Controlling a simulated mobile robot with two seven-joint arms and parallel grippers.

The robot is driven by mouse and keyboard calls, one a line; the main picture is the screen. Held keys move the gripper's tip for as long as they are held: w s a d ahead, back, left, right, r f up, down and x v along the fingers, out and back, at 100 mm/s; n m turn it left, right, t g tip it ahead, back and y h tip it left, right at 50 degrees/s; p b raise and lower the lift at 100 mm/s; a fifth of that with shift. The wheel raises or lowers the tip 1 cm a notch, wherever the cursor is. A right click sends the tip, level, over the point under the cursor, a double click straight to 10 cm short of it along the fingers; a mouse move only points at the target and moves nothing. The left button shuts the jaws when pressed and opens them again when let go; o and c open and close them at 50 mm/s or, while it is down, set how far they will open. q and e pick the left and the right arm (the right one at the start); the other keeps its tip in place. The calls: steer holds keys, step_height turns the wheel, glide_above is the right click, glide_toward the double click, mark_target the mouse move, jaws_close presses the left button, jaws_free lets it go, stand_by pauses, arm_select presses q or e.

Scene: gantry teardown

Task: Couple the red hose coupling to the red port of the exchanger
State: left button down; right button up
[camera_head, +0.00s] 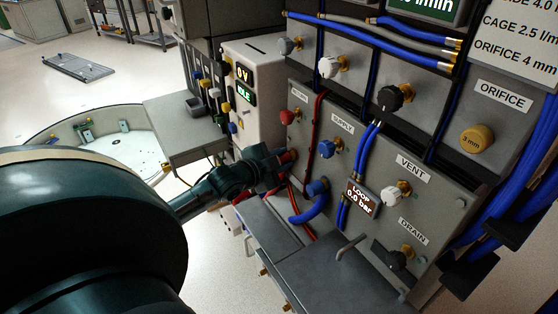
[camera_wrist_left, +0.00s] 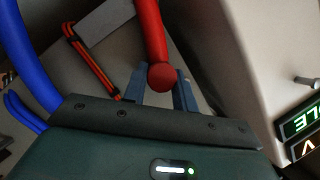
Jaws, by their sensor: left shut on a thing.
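Whether the coupling touches the panel is hidden. My right gripper is not in view.
Blue hoses hang at right.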

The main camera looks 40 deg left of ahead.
arm_select(q)
steer(key=shift+w+d+r, duration=0.1)
steer(key=shift+w, duration=0.05)
steer(key=c, duration=1)
jaws_free()
steer(key=shift+c, duration=0.2)
steer(key=a+f+p+v, duration=0.1)
steer(key=p+v, duration=0.2)
steer(key=v, duration=1.3)
steer(key=shift+s, duration=0.5)
